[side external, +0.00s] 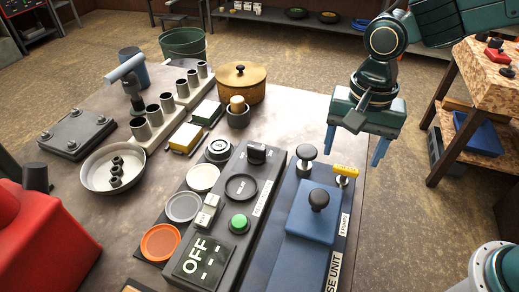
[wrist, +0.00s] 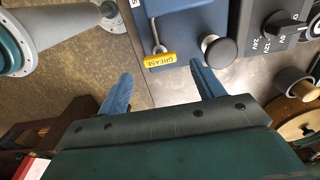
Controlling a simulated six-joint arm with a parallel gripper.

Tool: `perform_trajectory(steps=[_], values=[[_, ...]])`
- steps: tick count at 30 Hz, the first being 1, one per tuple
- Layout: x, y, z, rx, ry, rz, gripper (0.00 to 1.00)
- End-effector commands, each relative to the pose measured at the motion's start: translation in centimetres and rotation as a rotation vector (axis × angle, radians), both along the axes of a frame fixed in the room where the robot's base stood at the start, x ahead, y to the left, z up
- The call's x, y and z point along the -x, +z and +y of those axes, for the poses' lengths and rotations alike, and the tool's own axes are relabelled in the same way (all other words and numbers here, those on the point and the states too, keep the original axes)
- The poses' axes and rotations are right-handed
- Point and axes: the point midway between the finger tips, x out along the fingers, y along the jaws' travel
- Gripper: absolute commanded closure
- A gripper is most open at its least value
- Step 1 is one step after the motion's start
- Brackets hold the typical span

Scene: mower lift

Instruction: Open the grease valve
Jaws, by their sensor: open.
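The grease valve is a small lever with a yellow handle (side external: 346,170) at the far right corner of the blue grease unit (side external: 311,215). The handle, marked GREASE, also shows in the wrist view (wrist: 160,60), with its metal stem running up to the blue unit. My gripper (side external: 353,148) is open and empty, pointing down above and beyond the valve in the side view. In the wrist view its two blue fingers (wrist: 160,92) are spread wide, with the yellow handle between and ahead of them. The handle and fingers are apart.
A dark round knob (wrist: 219,50) stands close beside the valve; it also shows in the side view (side external: 307,153). Another black knob (side external: 318,200) tops the blue unit. A grey control panel (side external: 220,225) with dials and a green button lies left.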

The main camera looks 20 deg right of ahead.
Motion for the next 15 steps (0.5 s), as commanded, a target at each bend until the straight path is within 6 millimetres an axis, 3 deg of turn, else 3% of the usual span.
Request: perform_trajectory(steps=[6,15], values=[[0.1,-2.6,0.0,0.001,0.000,0.002,0.33],[0.0,-3.8,0.0,0.000,0.000,0.000,0.33]])
